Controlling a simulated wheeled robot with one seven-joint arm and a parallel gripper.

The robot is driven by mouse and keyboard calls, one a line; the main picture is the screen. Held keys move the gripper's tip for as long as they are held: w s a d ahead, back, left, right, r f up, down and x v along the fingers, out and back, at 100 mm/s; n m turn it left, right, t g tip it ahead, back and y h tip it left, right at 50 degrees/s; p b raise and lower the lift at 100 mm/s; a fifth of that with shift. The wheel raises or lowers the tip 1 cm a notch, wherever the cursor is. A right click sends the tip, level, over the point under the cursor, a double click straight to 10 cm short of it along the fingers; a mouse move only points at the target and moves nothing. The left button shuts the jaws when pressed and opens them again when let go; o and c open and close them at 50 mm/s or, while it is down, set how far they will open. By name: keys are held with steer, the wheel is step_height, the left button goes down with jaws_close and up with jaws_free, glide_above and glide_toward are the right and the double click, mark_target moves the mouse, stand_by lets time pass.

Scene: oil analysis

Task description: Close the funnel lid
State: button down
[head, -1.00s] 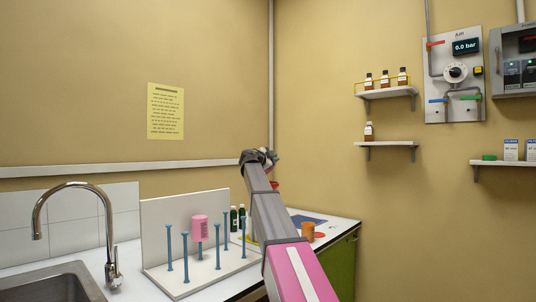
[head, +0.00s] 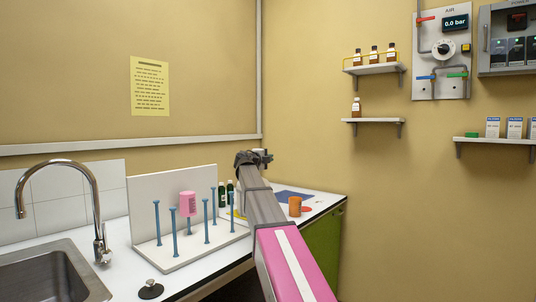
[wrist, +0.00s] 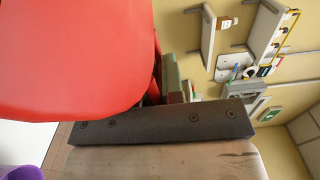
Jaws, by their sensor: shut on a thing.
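A large smooth red piece, which I take to be the funnel lid (wrist: 70,55), fills the upper left of the wrist view. My gripper (wrist: 175,88) is shut at its edge, with the greenish finger close against the red surface. The exact grip is partly hidden by the red piece and the dark gripper bar. In the head view my gripper (head: 256,157) is over the far part of the bench, and my arm hides the funnel there.
A white peg rack (head: 190,252) holding a pink container (head: 188,204) stands left of my arm, beside the sink (head: 60,280) and tap. Dark bottles (head: 225,194) and an orange cup (head: 295,206) flank my arm. Shelves (head: 373,121) hang on the right wall.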

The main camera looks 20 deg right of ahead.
steer(key=shift+f, duration=0.4)
steer(key=c, duration=1.2)
jaws_free()
steer(key=shift+c, duration=0.2)
steer(key=shift+a, duration=0.1)
steer(key=v, duration=1)
steer(key=shift+s+a, duration=0.2)
steer(key=shift+a, duration=0.05)
